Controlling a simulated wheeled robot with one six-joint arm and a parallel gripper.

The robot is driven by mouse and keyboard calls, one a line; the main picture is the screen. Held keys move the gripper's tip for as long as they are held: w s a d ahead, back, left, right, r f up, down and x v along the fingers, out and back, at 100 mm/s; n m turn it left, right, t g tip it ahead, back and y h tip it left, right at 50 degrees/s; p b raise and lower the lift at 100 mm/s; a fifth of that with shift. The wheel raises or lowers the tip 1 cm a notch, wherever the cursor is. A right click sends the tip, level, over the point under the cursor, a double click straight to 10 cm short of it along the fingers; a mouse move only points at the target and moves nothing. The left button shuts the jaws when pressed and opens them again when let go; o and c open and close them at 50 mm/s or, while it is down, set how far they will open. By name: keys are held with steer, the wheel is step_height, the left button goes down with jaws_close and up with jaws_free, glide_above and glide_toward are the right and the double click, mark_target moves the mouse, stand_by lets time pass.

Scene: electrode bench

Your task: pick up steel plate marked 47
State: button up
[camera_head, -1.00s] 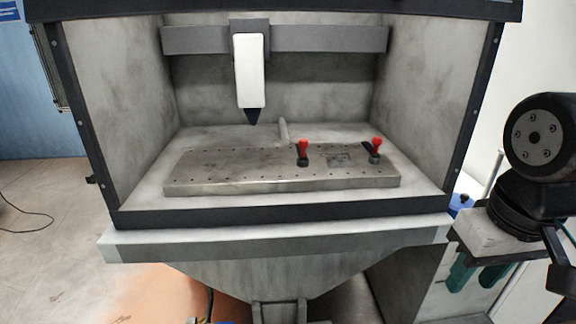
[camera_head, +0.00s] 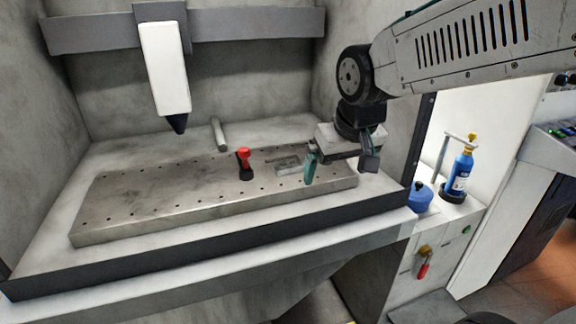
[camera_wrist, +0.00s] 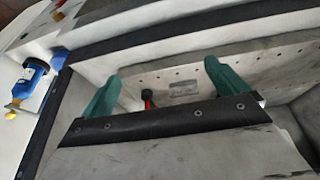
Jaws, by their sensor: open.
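A small grey steel plate (camera_head: 288,166) lies flat on the perforated bed, right of a red-handled clamp (camera_head: 244,163). It also shows in the wrist view (camera_wrist: 183,88) between my green fingers. No number on it can be read. My gripper (camera_head: 341,160) is above the right end of the bed, to the right of the plate. In the wrist view my gripper (camera_wrist: 161,72) is open and empty, its two fingers wide apart. A red-handled clamp (camera_wrist: 147,99) also shows between the fingers there, partly hidden by the gripper body.
A white tool head (camera_head: 164,70) with a dark tip hangs over the left part of the bed (camera_head: 130,205). A grey rod (camera_head: 219,134) stands behind it. The enclosure has side walls and a dark front sill (camera_head: 200,254). A blue bottle (camera_head: 461,174) stands outside, right.

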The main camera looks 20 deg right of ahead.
mark_target(288, 164)
steer(key=w+a, duration=0.1)
steer(key=w, duration=0.3)
steer(key=w+a+f+t, duration=0.1)
steer(key=w, duration=0.4)
steer(key=w+a+f+t, duration=0.1)
steer(key=w, duration=0.4)
steer(key=shift+w+f, duration=0.25)
steer(key=shift+t, duration=0.3)
steer(key=x, duration=0.8)
steer(key=shift+w+r, duration=0.15)
steer(key=shift+c, duration=0.4)
steer(key=shift+r, duration=0.1)
steer(key=c, duration=1.4)
